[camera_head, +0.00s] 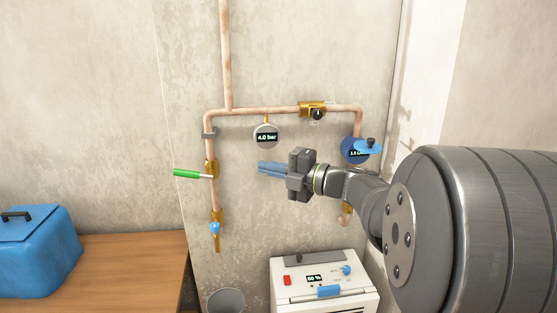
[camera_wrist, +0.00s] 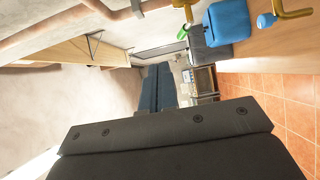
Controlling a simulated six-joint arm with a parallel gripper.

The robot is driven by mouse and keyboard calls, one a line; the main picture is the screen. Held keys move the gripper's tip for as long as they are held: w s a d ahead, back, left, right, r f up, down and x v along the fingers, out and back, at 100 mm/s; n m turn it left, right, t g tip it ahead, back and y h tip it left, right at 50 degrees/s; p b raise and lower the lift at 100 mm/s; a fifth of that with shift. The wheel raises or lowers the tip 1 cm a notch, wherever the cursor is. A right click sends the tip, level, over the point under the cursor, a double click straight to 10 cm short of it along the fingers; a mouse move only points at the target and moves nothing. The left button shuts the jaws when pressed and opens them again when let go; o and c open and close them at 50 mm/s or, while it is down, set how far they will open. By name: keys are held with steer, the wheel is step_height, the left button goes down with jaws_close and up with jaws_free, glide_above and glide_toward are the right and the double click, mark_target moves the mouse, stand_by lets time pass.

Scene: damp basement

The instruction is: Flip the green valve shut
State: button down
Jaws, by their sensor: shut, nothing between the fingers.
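The green valve handle (camera_head: 190,173) points left from its brass valve body (camera_head: 211,168) on the left vertical copper pipe, lying across the pipe and nearly level. In the wrist view the green handle (camera_wrist: 182,32) shows small near the top, beside a brass fitting (camera_wrist: 185,4). My gripper (camera_head: 260,168) has its blue fingers together and empty, pointing left. It is to the right of the valve, with a clear gap between fingertips and pipe. In the wrist view my gripper's fingers (camera_wrist: 155,88) lie side by side.
A round gauge reading 4.0 bar (camera_head: 266,137) hangs above my fingers. A small blue tap (camera_head: 214,228) is below the green valve. A brass fitting with a black knob (camera_head: 313,110) is on the top pipe. A white unit (camera_head: 325,290), a grey bucket (camera_head: 226,300) and a blue toolbox (camera_head: 38,245) stand below.

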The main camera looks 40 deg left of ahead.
steer(key=s+a+r+m+t+h, duration=0.1)
steer(key=s+a+m+h, duration=0.1)
steer(key=s+a+m, duration=0.6)
glide_toward(190, 177)
steer(key=s+a+r, duration=0.2)
steer(key=s+a, duration=0.2)
steer(key=a, duration=0.1)
steer(key=shift+w+a+f+n, duration=0.3)
steer(key=shift+w+a+f, duration=0.1)
steer(key=shift+w+a, duration=0.15)
steer(key=shift+w+a+f, duration=0.3)
steer(key=shift+a+f, duration=0.1)
steer(key=shift+a, duration=0.1)
steer(key=shift+s+a+f, duration=0.2)
steer(key=shift+a+f, duration=0.05)
steer(key=shift+f, duration=0.3)
